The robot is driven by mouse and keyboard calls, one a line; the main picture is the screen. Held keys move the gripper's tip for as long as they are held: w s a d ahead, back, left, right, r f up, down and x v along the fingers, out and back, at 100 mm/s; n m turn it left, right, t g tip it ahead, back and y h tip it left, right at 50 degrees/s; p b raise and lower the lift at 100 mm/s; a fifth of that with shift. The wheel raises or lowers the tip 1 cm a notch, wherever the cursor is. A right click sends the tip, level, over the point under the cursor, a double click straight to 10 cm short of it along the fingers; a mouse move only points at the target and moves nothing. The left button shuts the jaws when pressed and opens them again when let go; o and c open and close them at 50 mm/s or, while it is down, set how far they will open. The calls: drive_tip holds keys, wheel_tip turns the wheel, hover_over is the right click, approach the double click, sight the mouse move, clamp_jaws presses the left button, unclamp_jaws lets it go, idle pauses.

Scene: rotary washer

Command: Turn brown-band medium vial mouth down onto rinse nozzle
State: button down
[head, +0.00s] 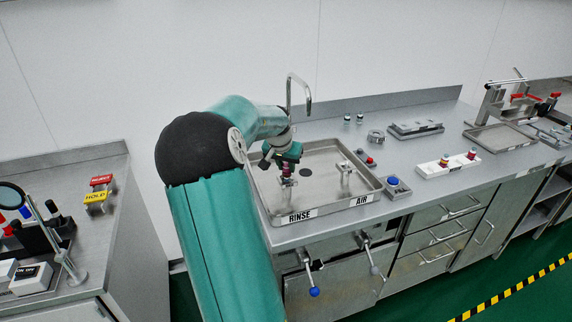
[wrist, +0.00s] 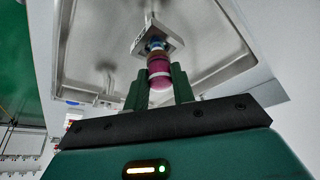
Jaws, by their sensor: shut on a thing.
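My gripper (wrist: 160,88) is shut on a vial (wrist: 160,68) with a magenta body, a pale stripe, a brownish band and a blue part at its far end. Its rounded end lies between the two green fingers. The blue end points to the square metal plate of the rinse nozzle (wrist: 168,36) and overlaps it in the wrist view. In the head view the vial (head: 287,170) is small under my gripper (head: 285,162), upright right above the nozzle by the RINSE label (head: 300,216). I cannot tell whether vial and nozzle touch.
The steel sink tray (head: 330,150) has a second stand (head: 345,168) on its AIR side and a tall tap (head: 298,88) behind. A blue button (head: 393,182) sits right of the tray. A white rack (head: 448,163) with vials stands further right. Left bench holds HOLD and REJECT blocks (head: 99,190).

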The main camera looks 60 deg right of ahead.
drive_tip(key=shift+f, duration=0.25)
drive_tip(key=c, duration=0.8)
unclamp_jaws()
drive_tip(key=shift+o, duration=0.2)
drive_tip(key=v, duration=0.7)
idle(1.4)
idle(0.6)
